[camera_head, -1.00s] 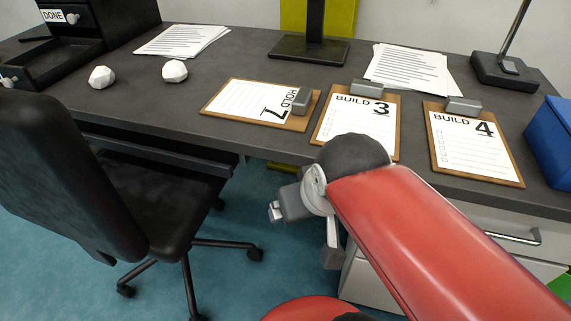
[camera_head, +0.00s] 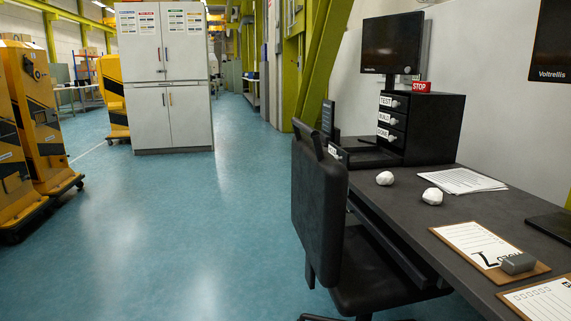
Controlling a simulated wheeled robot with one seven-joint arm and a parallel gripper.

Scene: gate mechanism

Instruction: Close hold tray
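A black drawer unit (camera_head: 436,132) stands at the far end of the dark desk in the head view. Three shut drawers bear the labels TEST, BUILD and DONE. Below them a bottom tray (camera_head: 370,158) is pulled out toward the left and looks empty. A small pale label shows on its front, partly behind the chair and too small to read surely; it may be the hold tray. My gripper and arm are not in view.
A black office chair (camera_head: 320,210) stands against the desk (camera_head: 400,205), in front of the open tray. Two white lumps (camera_head: 432,196), papers (camera_head: 462,181) and clipboards (camera_head: 485,245) lie on the desk. Blue floor (camera_head: 200,220) to the left is open, with a white cabinet (camera_head: 165,75) and yellow machines (camera_head: 38,125) beyond.

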